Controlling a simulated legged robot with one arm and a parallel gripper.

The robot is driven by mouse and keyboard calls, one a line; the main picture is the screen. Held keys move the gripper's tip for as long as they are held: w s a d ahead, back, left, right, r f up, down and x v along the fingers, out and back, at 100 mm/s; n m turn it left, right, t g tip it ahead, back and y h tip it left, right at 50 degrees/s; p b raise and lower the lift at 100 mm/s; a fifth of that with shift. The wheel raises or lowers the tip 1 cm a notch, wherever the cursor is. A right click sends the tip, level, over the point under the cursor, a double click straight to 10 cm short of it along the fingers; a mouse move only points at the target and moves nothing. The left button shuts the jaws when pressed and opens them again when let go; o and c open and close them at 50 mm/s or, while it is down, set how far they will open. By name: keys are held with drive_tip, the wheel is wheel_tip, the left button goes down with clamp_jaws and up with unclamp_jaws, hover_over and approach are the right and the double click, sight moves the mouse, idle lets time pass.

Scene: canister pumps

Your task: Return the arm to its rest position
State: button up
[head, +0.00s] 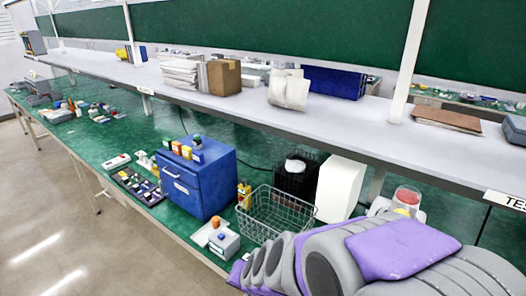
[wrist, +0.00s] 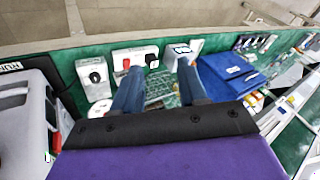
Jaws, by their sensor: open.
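In the head view my purple and grey arm fills the lower right, and the fingertips cannot be made out there.
On the green bench (head: 150,219) stand a blue drawer cabinet (head: 205,185), an empty wire basket (head: 272,214), a white block (head: 340,187) and a small grey box (head: 224,243). A white shelf (head: 300,118) runs above. A grey case (wrist: 25,110) is left of the gripper.

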drive_tip(key=s+d+r+n+g+h, duration=0.1)
drive_tip(key=s+d+r+g+h, duration=0.1)
drive_tip(key=s+d, duration=0.7)
drive_tip(key=s+d+r+n+g+h, duration=0.1)
drive_tip(key=s+d+r+g, duration=0.3)
drive_tip(key=s+d, duration=0.6)
drive_tip(key=s+n+g, duration=0.1)
drive_tip(key=s, duration=0.4)
drive_tip(key=shift+h, duration=0.4)
